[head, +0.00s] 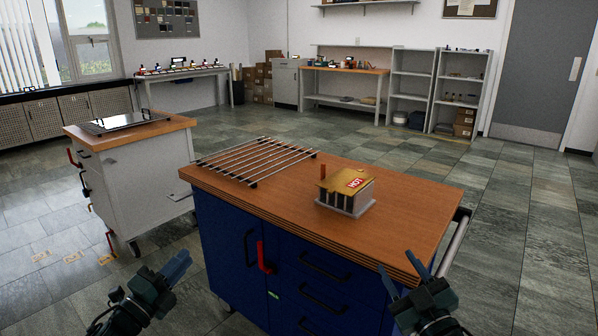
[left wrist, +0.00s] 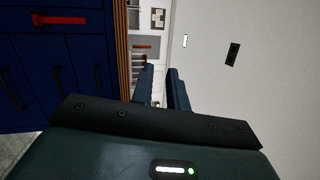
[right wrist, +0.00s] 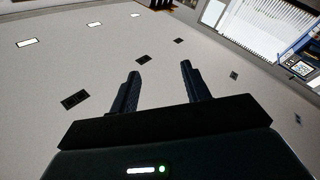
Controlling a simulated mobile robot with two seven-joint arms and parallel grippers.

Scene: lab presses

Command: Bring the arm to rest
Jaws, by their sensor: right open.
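My left gripper (head: 181,259) is low in the head view, in front of the blue cabinet's left side. Its fingers are close together, with a narrow empty gap between them in the left wrist view (left wrist: 160,70). My right gripper (head: 395,260) is at the near right corner of the blue cabinet, fingers spread and pointing up. In the right wrist view (right wrist: 160,68) nothing is between its fingers. Both grippers are apart from the objects on the worktop.
A white cabinet (head: 150,180) carrying a dark plate (head: 125,122) stands left. Floor (head: 500,220) is clear on the right.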

